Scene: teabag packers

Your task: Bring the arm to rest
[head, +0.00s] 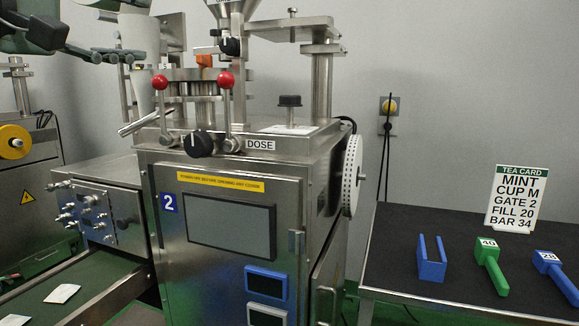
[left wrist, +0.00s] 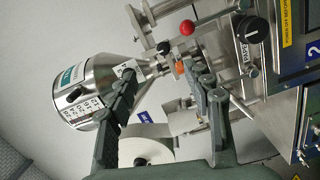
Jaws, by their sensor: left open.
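My left gripper (head: 128,32) is at the top left of the head view, partly cut off by the top edge, in front of the upper part of the steel teabag machine (head: 235,225). In the left wrist view its two dark fingers (left wrist: 163,84) stand wide apart with nothing held between them. Beyond the fingers are the steel hopper (left wrist: 92,88) and a red-knobbed lever (left wrist: 187,28). My right gripper is in neither view.
A green conveyor (head: 90,284) with white packets is lower left.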

